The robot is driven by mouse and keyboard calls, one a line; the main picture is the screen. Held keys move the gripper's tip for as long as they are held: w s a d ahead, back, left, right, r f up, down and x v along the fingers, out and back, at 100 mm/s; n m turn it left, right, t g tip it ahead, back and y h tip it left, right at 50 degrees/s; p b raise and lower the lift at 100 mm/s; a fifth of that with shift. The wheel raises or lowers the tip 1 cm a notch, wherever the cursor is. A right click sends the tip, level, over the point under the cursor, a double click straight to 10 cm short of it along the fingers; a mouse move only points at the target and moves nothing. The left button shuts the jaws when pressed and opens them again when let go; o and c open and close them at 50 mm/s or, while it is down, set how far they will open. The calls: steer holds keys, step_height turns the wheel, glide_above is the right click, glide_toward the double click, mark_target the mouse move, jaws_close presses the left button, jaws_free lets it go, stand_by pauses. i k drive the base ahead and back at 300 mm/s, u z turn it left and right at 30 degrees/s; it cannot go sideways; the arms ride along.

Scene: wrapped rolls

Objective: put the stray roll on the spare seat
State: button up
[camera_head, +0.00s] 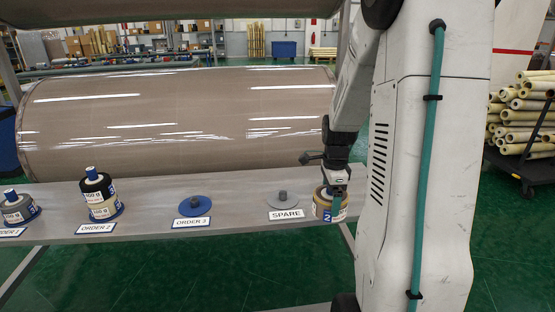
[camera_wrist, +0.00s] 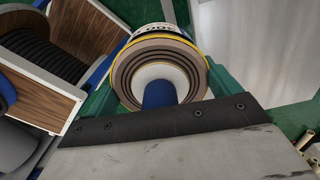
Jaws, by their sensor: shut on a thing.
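The stray roll (camera_head: 322,208) is tan with a yellow edge and a white and blue label. It is upright at the right end of the grey bench, just right of the spare seat. My gripper (camera_head: 336,197) comes down from above and is shut on this roll. In the wrist view the roll (camera_wrist: 126,72) shows brown layers and a pale core, with a blue part in front of it. The spare seat (camera_head: 272,203) is an empty grey disc with a dark peg, behind the SPARE label. I cannot tell whether the roll touches the bench.
The ORDER 3 seat (camera_head: 187,209) is an empty blue disc with a peg. ORDER 2 holds a black roll (camera_head: 94,190) on a tan roll (camera_head: 104,210). A grey roll (camera_head: 18,210) stands at ORDER 1. A large brown wrapped roll (camera_head: 180,125) lies behind the bench.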

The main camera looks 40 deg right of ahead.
mark_target(96, 187)
steer(key=i, duration=0.85)
